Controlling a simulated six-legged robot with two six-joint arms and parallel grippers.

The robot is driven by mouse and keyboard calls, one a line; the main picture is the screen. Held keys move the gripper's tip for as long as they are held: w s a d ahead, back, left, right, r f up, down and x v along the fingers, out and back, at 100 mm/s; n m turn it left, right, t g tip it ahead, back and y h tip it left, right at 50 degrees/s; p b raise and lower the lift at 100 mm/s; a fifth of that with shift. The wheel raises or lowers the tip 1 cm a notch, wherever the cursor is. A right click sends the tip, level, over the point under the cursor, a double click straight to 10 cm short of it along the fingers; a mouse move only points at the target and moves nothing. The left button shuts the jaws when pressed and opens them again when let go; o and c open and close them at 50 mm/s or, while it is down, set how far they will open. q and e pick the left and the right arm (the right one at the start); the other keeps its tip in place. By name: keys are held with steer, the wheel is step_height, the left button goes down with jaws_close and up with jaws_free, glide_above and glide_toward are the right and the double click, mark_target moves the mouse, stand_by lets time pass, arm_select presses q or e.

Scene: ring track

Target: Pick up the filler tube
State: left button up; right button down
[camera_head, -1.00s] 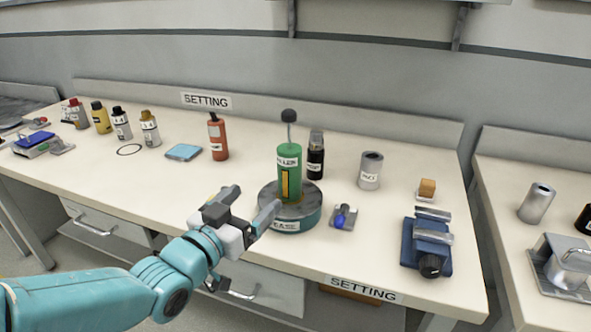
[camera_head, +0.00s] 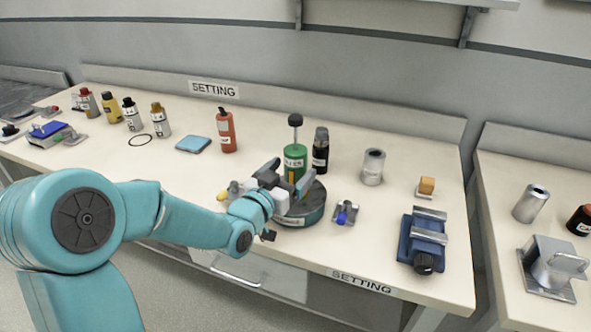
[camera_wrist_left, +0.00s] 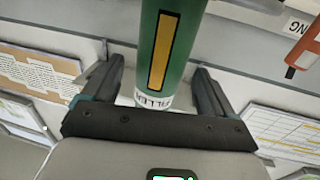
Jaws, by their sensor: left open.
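The filler tube (camera_head: 295,155) is a green cylinder with a thin rod and dark knob on top. It stands upright on a round dark base (camera_head: 311,212) on the bench. My left gripper (camera_head: 291,172) is at the tube from the front left, with its fingers apart. In the left wrist view the tube (camera_wrist_left: 170,45) lies between the two open fingers (camera_wrist_left: 158,68), with its yellow strip and FILLER label facing the camera. Gaps show at both sides of the tube. The gripper hides its lower part in the head view. My right gripper is not in view.
A black bottle (camera_head: 320,152) stands close behind the tube. A small blue-tipped part (camera_head: 345,213) lies right of the base. A grey can (camera_head: 373,167) and blue vise (camera_head: 423,240) are farther right. A red bottle (camera_head: 227,132) stands to the left.

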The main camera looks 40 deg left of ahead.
arm_select(q)
steer(key=w, duration=0.4)
steer(key=shift+w+a+f, duration=0.1)
steer(key=shift+a, duration=0.05)
steer(key=c, duration=1.3)
steer(key=shift+c, duration=0.2)
